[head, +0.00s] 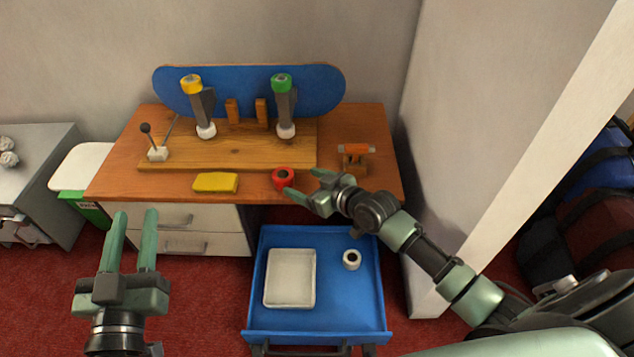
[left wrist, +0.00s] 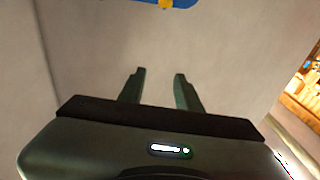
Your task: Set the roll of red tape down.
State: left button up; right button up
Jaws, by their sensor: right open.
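The roll of red tape (head: 283,176) rests on the wooden bench (head: 120,180), close to its front edge. My right gripper (head: 302,182) reaches in from the right and is open; its fingertips are just right of the roll and by its front side. Whether a finger touches the roll I cannot tell. My left gripper (head: 136,212) is open and empty in front of the bench's left side. Its two fingers also show apart in the left wrist view (left wrist: 160,73), with nothing between them.
A yellow block (head: 216,183) lies left of the roll. An orange-topped tool (head: 356,150) stands to the right. Yellow (head: 191,84) and green (head: 281,82) rolls sit on posts behind. A blue cart (head: 315,325) below holds a white tray (head: 290,252) and a white roll (head: 351,262).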

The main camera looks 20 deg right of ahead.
pick_arm(q)
notch_tip(320, 180, down, 7)
jog(key=s+a+g+y+p, duration=0.1)
jog(key=g, duration=0.3)
jog(key=shift+a, duration=0.15)
pick_arm(e)
jog(key=s+a+r+m+t+h, duration=0.1)
jog(key=s+a+r, duration=0.1)
jog(key=s+r, duration=0.5)
jog(key=s+a+r+m+t+h, duration=0.1)
jog(key=s+a+r, duration=0.2)
jog(key=s+r, duration=0.4)
jog(key=s, duration=0.3)
jog(key=shift+s, duration=0.1)
